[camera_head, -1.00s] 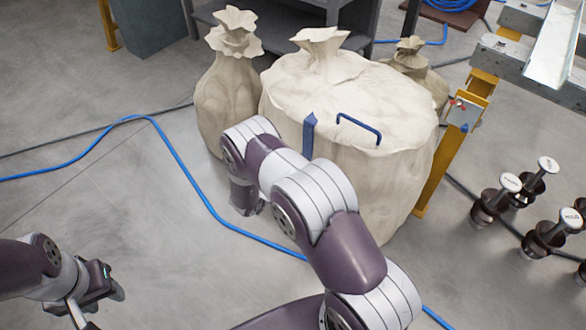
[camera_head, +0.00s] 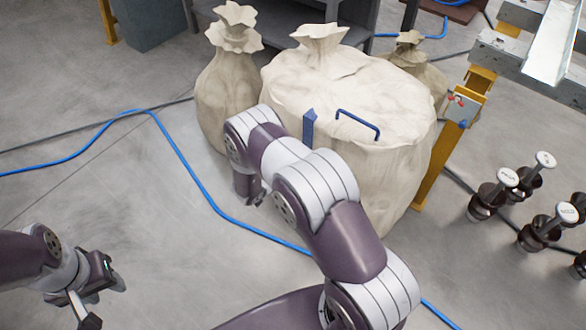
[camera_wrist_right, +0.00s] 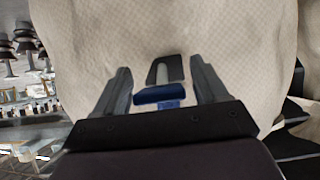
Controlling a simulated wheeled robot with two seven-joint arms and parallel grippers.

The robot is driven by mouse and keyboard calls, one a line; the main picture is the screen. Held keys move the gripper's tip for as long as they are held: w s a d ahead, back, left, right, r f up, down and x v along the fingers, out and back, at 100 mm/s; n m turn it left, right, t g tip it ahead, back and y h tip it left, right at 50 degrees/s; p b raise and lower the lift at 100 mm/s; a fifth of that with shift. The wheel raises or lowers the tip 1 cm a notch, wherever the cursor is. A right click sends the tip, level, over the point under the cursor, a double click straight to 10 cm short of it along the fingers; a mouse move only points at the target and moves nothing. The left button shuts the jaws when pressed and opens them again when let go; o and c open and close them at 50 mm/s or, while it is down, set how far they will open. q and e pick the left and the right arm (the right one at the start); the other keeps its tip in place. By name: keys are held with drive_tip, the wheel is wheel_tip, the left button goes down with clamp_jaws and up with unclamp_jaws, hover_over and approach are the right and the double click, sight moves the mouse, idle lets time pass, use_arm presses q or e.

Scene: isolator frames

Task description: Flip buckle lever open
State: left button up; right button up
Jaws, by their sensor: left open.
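A large cream sack (camera_head: 400,105) stands in the middle of the head view, with a blue handle (camera_head: 358,124) and a blue strap end (camera_head: 309,128). In the right wrist view, the buckle shows as a dark bracket (camera_wrist_right: 172,66) with a blue lever (camera_wrist_right: 158,97) against the sack cloth (camera_wrist_right: 220,30). My right gripper (camera_wrist_right: 162,86) is open, with one finger on each side of the buckle; I cannot tell whether they touch it. In the head view my right arm hides the buckle. My left gripper (camera_head: 88,298) is open and empty at the lower left, away from the sack.
Smaller sacks stand at the left (camera_head: 228,100) and behind (camera_head: 408,62). A blue hose (camera_head: 180,160) runs across the floor. A yellow post (camera_head: 440,160) stands close right of the sack. Several dark, white-topped pieces (camera_head: 492,195) stand at the right. The left floor is mostly clear.

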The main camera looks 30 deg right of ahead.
drive_tip(key=p+v, duration=0.4)
drive_tip(key=v, duration=0.8)
drive_tip(key=shift+a, duration=0.35)
drive_tip(key=shift+s, duration=0.1)
